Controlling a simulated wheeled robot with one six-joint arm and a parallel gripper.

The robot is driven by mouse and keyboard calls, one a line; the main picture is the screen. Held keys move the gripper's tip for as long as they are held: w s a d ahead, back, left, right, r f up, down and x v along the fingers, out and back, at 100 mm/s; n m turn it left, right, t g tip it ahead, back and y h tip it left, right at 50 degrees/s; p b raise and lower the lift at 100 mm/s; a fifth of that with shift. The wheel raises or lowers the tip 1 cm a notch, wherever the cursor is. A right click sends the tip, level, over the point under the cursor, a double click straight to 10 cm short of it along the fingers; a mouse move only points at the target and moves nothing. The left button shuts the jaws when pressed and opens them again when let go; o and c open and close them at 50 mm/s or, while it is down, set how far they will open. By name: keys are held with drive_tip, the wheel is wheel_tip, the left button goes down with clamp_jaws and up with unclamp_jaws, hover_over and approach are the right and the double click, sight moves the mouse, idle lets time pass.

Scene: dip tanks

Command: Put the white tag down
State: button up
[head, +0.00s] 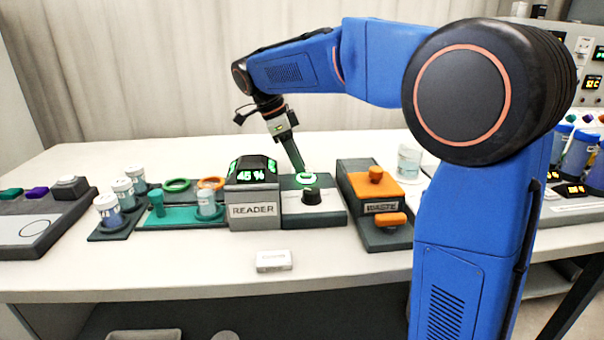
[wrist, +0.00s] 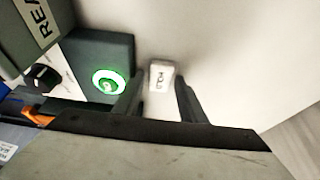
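A white tag (wrist: 161,75) with dark lettering, apparently HOLD, lies on the pale bench top in the wrist view, beside the dark station with the lit green ring. My gripper (wrist: 160,88) has one finger on each side of it, with a narrow gap showing on both sides. The fingers are apart and nothing is pinched between them. In the head view my gripper (head: 302,168) reaches down just behind the green ring, and this tag is hidden there. A small white block (head: 273,261) lies at the bench front in the head view; its lettering is unreadable.
The READER box (head: 253,211) stands left of the ring station (head: 328,215) with its black knob. The orange-topped WASTE box (head: 381,208) is to the right, with a clear jar (head: 409,162) behind. Capped jars and a green tray (head: 165,220) are left. The bench front is mostly clear.

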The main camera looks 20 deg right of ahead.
drive_tip(key=c, duration=0.9)
wheel_tip(320, 180, up, 10)
